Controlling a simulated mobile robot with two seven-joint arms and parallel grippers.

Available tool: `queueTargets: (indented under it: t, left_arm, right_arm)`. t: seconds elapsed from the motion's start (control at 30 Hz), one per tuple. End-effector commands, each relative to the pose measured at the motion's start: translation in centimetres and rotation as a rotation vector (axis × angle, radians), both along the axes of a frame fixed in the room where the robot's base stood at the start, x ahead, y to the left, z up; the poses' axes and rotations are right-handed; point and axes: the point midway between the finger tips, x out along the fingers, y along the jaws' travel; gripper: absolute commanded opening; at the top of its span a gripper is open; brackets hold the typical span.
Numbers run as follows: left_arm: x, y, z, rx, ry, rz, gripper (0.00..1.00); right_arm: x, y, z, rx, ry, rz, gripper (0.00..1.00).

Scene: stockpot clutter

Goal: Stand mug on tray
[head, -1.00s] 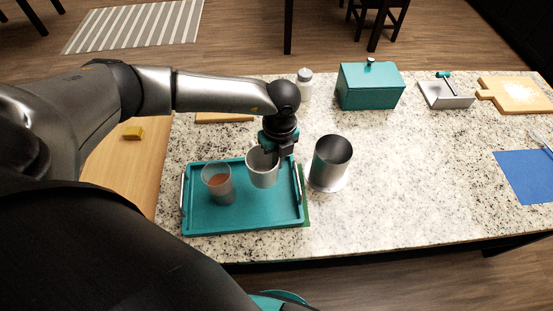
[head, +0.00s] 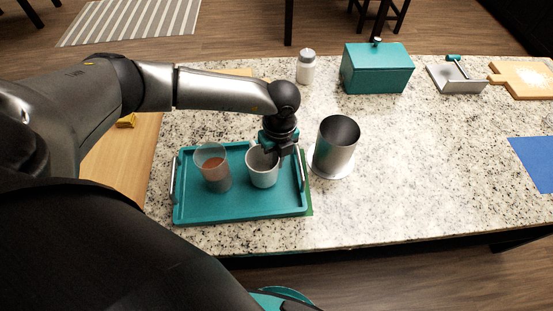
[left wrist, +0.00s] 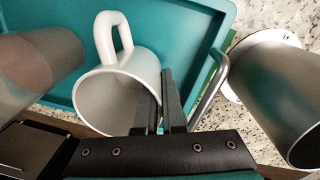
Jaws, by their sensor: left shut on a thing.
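The white mug (head: 262,168) is upright over the right half of the teal tray (head: 235,208). It also shows in the left wrist view (left wrist: 125,85), its handle pointing to the tray's far side there. My left gripper (head: 270,150) is shut on the mug's rim, one finger inside and one outside; the fingers show in the left wrist view (left wrist: 162,105). Whether the mug's base touches the tray is hard to tell. A clear glass with brown contents (head: 214,170) stands on the tray, left of the mug. My right gripper is out of view.
A tall metal container (head: 335,147) stands on a pale round base just right of the tray. The counter's middle right is clear.

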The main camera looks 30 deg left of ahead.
Motion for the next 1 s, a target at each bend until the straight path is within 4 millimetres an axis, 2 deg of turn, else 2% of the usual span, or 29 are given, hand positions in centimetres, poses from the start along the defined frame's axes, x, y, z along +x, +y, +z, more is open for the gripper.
queueTargets:
  t: [0.37,0.9,0.93,1.0]
  left_arm:
    - [0.1,0.0,0.0,-0.001,-0.002,0.000,0.00]
    - [0.1,-0.1,-1.0,-0.002,-0.001,-0.001,0.00]
    - [0.1,-0.1,-0.9,-0.002,-0.001,-0.001,0.10]
    - [0.1,0.0,-0.9,-0.001,-0.002,-0.001,0.17]
  right_arm:
    - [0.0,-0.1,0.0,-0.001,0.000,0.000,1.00]
    - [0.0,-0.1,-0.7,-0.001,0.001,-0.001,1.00]
    - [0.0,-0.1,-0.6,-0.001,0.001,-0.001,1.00]
    - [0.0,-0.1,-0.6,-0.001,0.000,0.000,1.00]
